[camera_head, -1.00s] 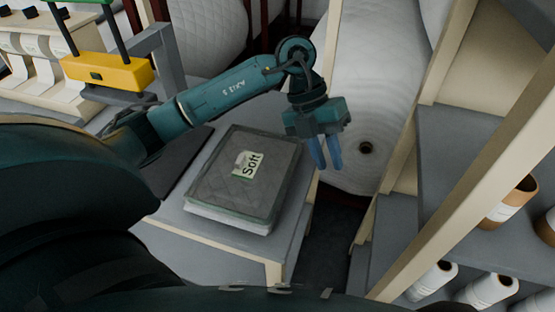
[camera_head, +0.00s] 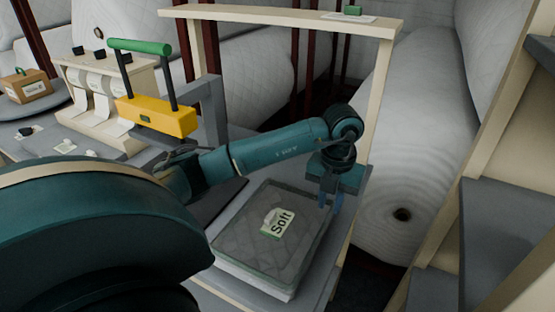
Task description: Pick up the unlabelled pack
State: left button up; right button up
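A grey quilted pack (camera_head: 246,238) lies flat on a grey-topped bench, with a pale label (camera_head: 277,223) reading "Soft" on its upper face. I cannot make out a pack without a label. My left gripper (camera_head: 331,203) points down at the far right corner of the Soft pack. Its two blue fingers are apart with nothing seen between them. I cannot tell whether they touch the pack. My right gripper is out of view.
A yellow device with a green-handled bar (camera_head: 155,116) stands left of my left arm. A small brown box (camera_head: 26,87) sits far left. A large white roll (camera_head: 400,170) and wooden shelf posts stand right. A beige frame (camera_head: 285,17) spans the back.

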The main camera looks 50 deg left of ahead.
aim_at(328, 216)
pick_arm(q)
jog(key=f, duration=0.4)
jog(key=shift+w+a, duration=0.1)
jog(key=shift+w, duration=0.1)
jog(key=shift+c, duration=0.4)
grip_shut()
